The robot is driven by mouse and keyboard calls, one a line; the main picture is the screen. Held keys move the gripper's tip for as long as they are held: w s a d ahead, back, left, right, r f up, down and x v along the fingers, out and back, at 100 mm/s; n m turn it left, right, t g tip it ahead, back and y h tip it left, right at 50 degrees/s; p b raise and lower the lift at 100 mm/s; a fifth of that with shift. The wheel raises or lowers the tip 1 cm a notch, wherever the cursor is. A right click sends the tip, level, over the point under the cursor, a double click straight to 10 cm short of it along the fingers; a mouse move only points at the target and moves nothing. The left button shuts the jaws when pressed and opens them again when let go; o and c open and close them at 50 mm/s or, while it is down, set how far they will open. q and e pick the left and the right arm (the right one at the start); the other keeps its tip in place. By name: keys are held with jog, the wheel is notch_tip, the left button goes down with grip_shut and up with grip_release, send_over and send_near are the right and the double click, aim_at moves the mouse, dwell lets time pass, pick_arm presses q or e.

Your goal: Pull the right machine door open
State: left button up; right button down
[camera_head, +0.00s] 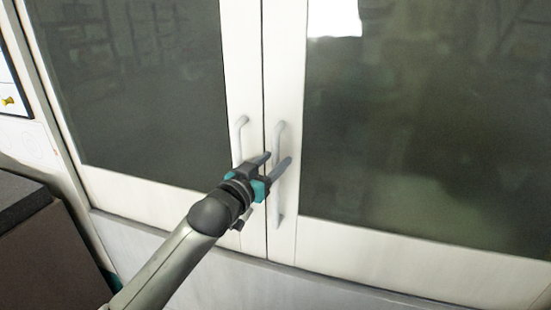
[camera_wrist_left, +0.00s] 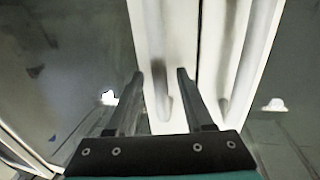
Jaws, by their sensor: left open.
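The right machine door (camera_head: 285,75) has a white frame around dark glass and stands closed against the left door (camera_head: 243,75). Its pale upright bar handle (camera_head: 279,132) is beside the seam. My left gripper (camera_head: 275,160) is open in front of this handle, its fingers partly covering the handle's middle. In the left wrist view, the open left gripper (camera_wrist_left: 161,74) has one handle (camera_wrist_left: 161,95) lying between the lines of its two fingers. Whether the fingers touch the handle I cannot tell. My right gripper is out of view.
The left door's handle (camera_head: 240,128) is close by, just across the seam. A dark brown box-like unit (camera_head: 50,250) stands at the lower left. A panel edge with a yellow mark (camera_head: 8,101) is at the far left. The glass shows reflections.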

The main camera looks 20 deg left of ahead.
pick_arm(q)
jog(key=shift+w+d, duration=0.15)
jog(key=shift+w, duration=0.4)
jog(key=shift+c, duration=0.2)
grip_shut()
dwell(1.0)
